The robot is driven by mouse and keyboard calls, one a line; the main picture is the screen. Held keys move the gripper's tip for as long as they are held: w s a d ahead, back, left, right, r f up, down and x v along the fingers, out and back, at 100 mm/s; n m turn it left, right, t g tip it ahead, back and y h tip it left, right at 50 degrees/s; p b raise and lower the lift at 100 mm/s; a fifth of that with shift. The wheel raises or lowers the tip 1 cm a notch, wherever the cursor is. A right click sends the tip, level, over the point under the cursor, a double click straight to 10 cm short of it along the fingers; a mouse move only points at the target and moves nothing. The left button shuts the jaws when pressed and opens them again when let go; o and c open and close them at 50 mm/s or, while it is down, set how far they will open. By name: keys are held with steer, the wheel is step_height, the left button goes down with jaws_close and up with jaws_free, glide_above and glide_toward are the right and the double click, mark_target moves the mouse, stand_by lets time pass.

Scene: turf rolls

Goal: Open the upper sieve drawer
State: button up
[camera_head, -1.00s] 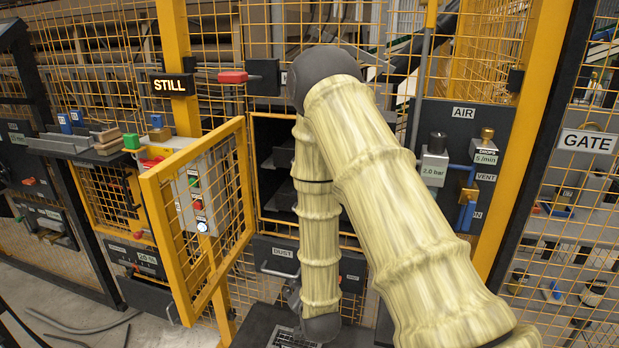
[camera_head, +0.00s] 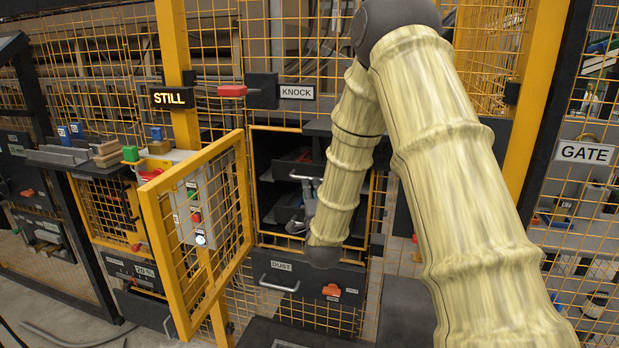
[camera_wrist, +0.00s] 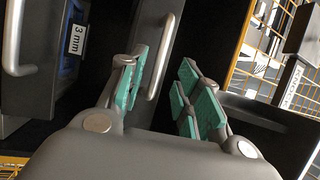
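The open sieve cabinet (camera_head: 262,190) has dark drawers inside, partly hidden by my arm in the head view. My gripper (camera_wrist: 163,68) is open, with teal finger pads. A grey bar handle (camera_wrist: 168,42) of the upper sieve drawer lies between its fingers, nearer the left one; no grip on it shows. The lower drawer, labelled 3 mm (camera_wrist: 77,40), has its own handle (camera_wrist: 17,42) at the left of the wrist view. In the head view, my gripper (camera_head: 307,188) shows small at the cabinet opening, beside my forearm.
The yellow mesh door (camera_head: 160,250) stands swung open left of the cabinet. A DUST drawer (camera_head: 312,285) with a handle is below. A KNOCK sign (camera_head: 297,92) and red lever (camera_head: 232,90) are above. The sign (camera_head: 174,98) reads STILL.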

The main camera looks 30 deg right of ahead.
steer(key=p+x, duration=0.1)
steer(key=x, duration=0.5)
steer(key=shift+w+d, duration=0.1)
steer(key=shift+w, duration=0.2)
jaws_close()
